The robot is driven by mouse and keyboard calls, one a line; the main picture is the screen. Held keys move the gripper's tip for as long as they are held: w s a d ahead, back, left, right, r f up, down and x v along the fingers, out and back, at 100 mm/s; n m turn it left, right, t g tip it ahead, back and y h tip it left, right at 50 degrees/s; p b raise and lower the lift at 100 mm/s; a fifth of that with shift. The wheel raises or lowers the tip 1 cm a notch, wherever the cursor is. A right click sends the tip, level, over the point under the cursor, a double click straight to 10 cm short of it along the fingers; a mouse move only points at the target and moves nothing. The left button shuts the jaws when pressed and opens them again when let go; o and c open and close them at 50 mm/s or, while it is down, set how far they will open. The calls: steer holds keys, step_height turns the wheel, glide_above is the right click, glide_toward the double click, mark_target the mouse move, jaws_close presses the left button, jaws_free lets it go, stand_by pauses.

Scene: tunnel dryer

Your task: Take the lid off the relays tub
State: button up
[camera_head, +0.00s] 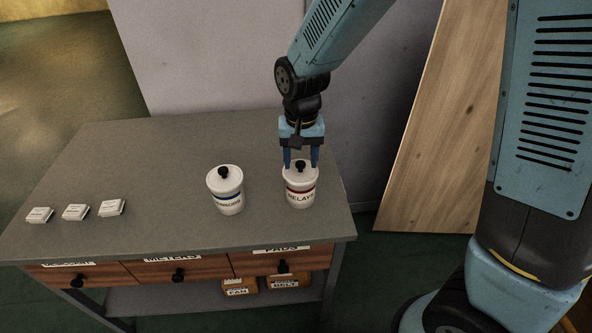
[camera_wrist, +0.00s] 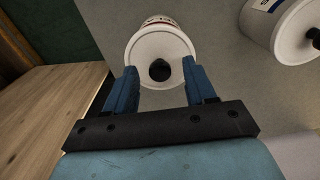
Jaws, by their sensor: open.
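The relays tub (camera_head: 300,197) is white with a red band and stands upright on the grey table. Its white lid (camera_head: 297,172) is on it, with a black knob (camera_head: 300,164) on top. My gripper (camera_head: 301,164) points down over the lid, its blue fingers open on either side of the knob. In the wrist view the lid (camera_wrist: 180,52) and knob (camera_wrist: 159,70) lie between and just beyond the open fingers (camera_wrist: 163,75). I cannot tell whether the fingers touch the lid.
A second lidded white tub (camera_head: 226,192) with a blue band stands to the left. Several small white boxes (camera_head: 75,212) lie at the table's left. Labelled drawers (camera_head: 178,267) line the front, with bins (camera_head: 240,287) below. A wooden board (camera_head: 430,130) leans at right.

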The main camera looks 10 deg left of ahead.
steer(key=shift+f, duration=0.3)
steer(key=shift+c, duration=0.3)
jaws_close()
